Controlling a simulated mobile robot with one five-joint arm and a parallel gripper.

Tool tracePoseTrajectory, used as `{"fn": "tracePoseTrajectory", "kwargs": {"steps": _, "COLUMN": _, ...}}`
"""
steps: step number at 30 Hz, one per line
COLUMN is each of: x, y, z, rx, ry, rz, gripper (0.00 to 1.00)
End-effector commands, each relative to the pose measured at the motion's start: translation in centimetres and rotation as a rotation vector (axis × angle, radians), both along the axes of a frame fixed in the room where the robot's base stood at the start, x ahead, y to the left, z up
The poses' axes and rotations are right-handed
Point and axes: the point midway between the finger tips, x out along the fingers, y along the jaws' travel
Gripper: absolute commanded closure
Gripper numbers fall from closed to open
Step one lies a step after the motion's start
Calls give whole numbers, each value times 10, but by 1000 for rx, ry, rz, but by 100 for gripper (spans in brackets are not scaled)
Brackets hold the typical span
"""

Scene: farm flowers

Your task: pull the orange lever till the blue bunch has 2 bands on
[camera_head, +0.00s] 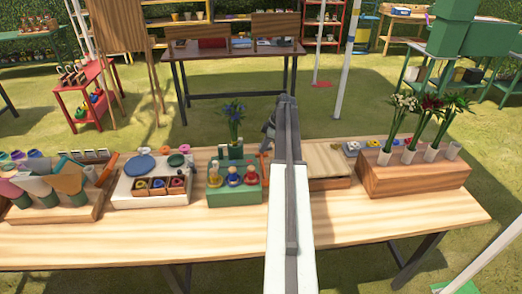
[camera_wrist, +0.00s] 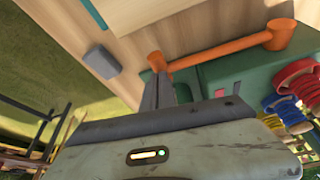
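The blue bunch (camera_head: 235,112) stands upright at the back of the green bander (camera_head: 236,195); any bands on it are too small to make out. The orange lever (camera_head: 265,165) is on the bander's right side. In the wrist view the orange lever (camera_wrist: 225,47) runs across the top, with a thick knob at each end. My gripper (camera_wrist: 157,88) shows its fingers close together, tips at the lever's left knob; I cannot tell if they touch it. In the head view my gripper (camera_head: 270,128) is behind the lever, partly hidden by my arm.
Yellow, blue and red spools (camera_head: 233,176) sit on the bander's front. A wooden box (camera_head: 415,175) with several flower bunches in cups stands at right. A tray with a blue disc (camera_head: 139,166) and several rolls stands at left. The table's front strip is clear.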

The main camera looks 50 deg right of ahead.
Motion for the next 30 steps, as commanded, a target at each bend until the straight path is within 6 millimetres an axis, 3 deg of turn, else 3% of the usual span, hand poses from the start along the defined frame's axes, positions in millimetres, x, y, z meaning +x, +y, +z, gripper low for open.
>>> {"fn": "tracePoseTrajectory", "kwargs": {"steps": 17, "x": -1, "y": 1, "z": 1, "rx": -4, "ry": 6, "rz": 1, "gripper": 100}}
{"fn": "tracePoseTrajectory", "kwargs": {"steps": 26, "x": -11, "y": 19, "z": 48, "rx": -4, "ry": 0, "rz": 5, "gripper": 100}}
{"fn": "tracePoseTrajectory", "kwargs": {"steps": 30, "x": -7, "y": -4, "z": 80, "rx": -4, "ry": -1, "rz": 2, "gripper": 100}}
